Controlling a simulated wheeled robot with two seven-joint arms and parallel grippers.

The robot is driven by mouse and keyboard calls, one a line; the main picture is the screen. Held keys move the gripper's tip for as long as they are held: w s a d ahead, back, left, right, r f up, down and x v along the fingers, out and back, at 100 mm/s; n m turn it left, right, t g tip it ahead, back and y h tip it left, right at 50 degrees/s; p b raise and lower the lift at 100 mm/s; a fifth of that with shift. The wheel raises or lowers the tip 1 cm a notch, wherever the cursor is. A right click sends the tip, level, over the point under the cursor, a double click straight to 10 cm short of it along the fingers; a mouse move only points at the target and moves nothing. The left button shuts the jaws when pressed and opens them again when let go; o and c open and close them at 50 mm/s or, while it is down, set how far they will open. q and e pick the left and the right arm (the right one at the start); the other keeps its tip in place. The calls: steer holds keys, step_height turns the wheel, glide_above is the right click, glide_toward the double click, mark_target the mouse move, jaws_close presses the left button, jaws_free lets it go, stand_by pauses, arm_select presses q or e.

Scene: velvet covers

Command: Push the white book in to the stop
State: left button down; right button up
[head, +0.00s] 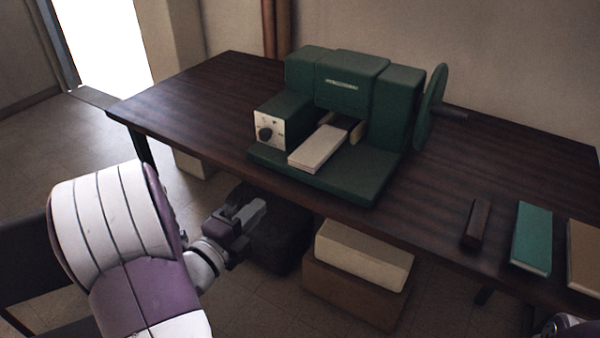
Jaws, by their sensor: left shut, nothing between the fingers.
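The white book (318,148) lies flat on the bed of a dark green machine (340,82). Its far end reaches toward the opening under the machine's head, and its near end sticks out toward the table's front edge. How deep its far end sits is hard to tell. My left gripper (250,212) is shut and empty, in front of the table and apart from the book, to its lower left. Of my right arm only a small piece shows at the bottom right corner; its gripper is not visible.
The machine stands on a dark wooden table (190,95), with a control knob panel (270,131) left of the book and a green wheel (432,105) at right. A dark bar (477,222), a teal book (532,237) and a tan book (585,255) lie at right. Boxes (365,255) stand below.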

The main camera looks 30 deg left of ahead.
mark_target(300, 164)
arm_select(q)
steer(key=w, duration=0.9)
steer(key=w+d, duration=0.1)
steer(key=w, duration=0.3)
steer(key=shift+w, duration=0.35)
steer(key=w+b, duration=0.1)
steer(key=w, duration=0.2)
steer(key=shift+w+d+f+b, duration=0.1)
steer(key=shift+w+b, duration=0.05)
steer(key=shift+b, duration=0.15)
steer(key=shift+w, duration=0.25)
